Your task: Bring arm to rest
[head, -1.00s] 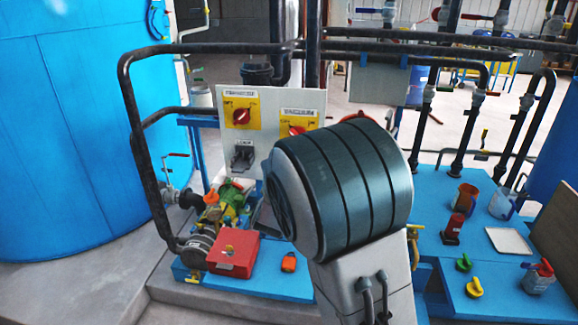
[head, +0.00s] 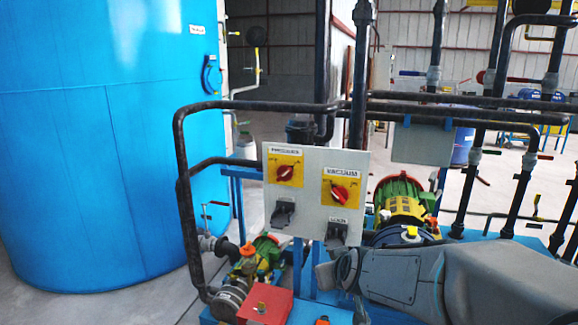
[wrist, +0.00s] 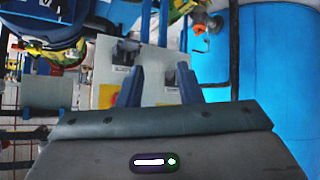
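In the wrist view my gripper (wrist: 158,80) shows two blue fingers standing well apart, with nothing visible between them. Beyond them is the pale control panel (wrist: 105,65), seen upside down and partly hidden by the fingers. In the head view my grey arm (head: 440,280) lies low across the right side, its left end just below the panel (head: 315,165). I cannot make out the fingers there. The panel carries a red pressure knob (head: 286,173) and a red vacuum knob (head: 340,192), with black levers below.
A large blue tank (head: 100,130) fills the left. Black pipes (head: 185,200) frame the panel. A red box (head: 265,307) and a green-yellow pump (head: 400,198) sit near it. Much of the right-hand blue bench is hidden behind my arm.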

